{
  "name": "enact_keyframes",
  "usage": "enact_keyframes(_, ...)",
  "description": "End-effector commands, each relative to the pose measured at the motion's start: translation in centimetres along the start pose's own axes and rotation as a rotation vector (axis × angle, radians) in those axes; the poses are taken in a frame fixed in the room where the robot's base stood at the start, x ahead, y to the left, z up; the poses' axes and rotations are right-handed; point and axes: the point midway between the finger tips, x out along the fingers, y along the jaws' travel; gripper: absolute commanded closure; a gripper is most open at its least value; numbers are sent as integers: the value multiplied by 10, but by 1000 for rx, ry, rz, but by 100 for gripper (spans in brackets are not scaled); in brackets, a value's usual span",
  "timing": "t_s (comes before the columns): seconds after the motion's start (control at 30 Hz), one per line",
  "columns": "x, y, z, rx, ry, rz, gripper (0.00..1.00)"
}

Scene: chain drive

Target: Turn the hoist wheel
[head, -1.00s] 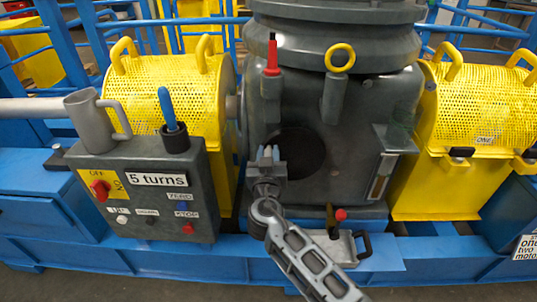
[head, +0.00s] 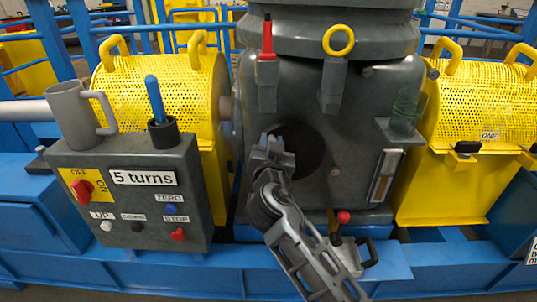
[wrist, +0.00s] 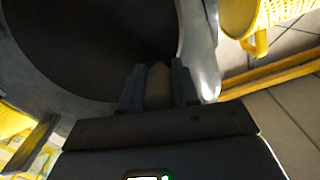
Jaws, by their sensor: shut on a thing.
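The hoist wheel appears as a dark round disc (head: 306,150) on the front of the grey machine housing. It also fills the upper left of the wrist view (wrist: 85,45). My gripper (head: 272,148) is in front of the disc's left side and hides part of it. In the wrist view my gripper's fingers (wrist: 158,85) are shut on a short grey-brown peg (wrist: 157,88), which looks like the wheel's handle. How the peg joins the disc is hidden in shadow.
A control box (head: 130,200) with a "5 turns" label, a red switch and several buttons stands at left, with a grey mug (head: 72,110) on top. Yellow perforated guards (head: 160,90) flank the housing. A red-knobbed lever (head: 343,217) stands low, close to my arm.

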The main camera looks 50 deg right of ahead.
Motion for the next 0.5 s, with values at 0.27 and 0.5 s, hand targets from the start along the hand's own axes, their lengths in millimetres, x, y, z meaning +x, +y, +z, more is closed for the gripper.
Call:
enact_keyframes(0.27, 0, 1, 0, 7, -2, 1, 100)
enact_keyframes(0.5, 0, 1, 0, 6, -2, 1, 54)
